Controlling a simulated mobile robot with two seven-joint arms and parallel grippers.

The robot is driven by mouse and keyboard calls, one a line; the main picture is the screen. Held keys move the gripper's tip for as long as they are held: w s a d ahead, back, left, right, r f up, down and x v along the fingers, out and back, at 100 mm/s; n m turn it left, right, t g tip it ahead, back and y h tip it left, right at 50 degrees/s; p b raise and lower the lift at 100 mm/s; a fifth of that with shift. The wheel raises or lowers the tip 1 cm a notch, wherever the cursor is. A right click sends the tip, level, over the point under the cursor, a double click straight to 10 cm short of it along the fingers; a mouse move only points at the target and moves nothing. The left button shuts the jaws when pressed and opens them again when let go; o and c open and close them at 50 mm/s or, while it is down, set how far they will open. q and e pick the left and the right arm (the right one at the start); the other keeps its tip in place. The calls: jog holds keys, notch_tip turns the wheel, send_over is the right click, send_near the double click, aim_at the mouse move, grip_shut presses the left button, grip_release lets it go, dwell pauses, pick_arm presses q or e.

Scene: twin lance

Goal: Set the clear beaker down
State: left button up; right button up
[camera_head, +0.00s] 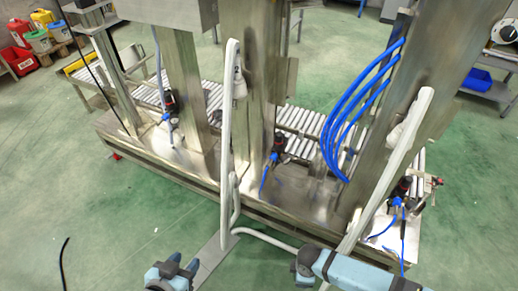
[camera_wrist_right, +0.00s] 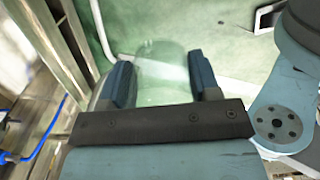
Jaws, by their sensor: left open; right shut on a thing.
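The clear beaker (camera_wrist_right: 163,78) shows in the right wrist view as a faint, see-through round shape between the two dark blue fingers. My right gripper (camera_wrist_right: 160,72) is shut on it. The green floor shows through and around the glass. In the head view my right gripper (camera_head: 304,265) is at the bottom, right of centre, and I cannot make out the beaker there. My left gripper (camera_head: 173,266) is at the bottom, left of centre, open and apart from the metal bench.
A long metal bench (camera_head: 205,172) with posts and a roller conveyor (camera_head: 300,120) crosses the head view. A white tubular frame (camera_head: 228,150) stands in front of it. Blue hoses (camera_head: 340,125) hang near the right post.

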jog(key=w+d+r+m, duration=0.2)
jog(key=w+r+m, duration=0.2)
jog(key=w+r, duration=0.5)
jog(key=w+d+r+m, duration=0.2)
jog(key=w+r+m, duration=0.25)
jog(key=r, duration=0.95)
pick_arm(q)
notch_tip(320, 180, up, 16)
jog(key=s+a+p, duration=0.1)
jog(key=p, duration=2.1)
jog(key=shift+a+y+p, duration=0.3)
pick_arm(e)
jog(key=s+d+r+m, duration=0.1)
jog(key=d+r+m, duration=0.1)
jog(key=r, duration=1.1)
jog(key=d+r+m, duration=0.2)
jog(key=r+m, duration=0.1)
jog(key=r, duration=1)
jog(key=s+d+r+m, duration=0.1)
jog(key=d+r+m, duration=0.1)
jog(key=r, duration=1.1)
jog(key=shift+s, duration=0.3)
pick_arm(q)
jog(key=shift+d+r, duration=0.1)
jog(key=shift+r, duration=0.05)
pick_arm(e)
jog(key=shift+m, duration=0.25)
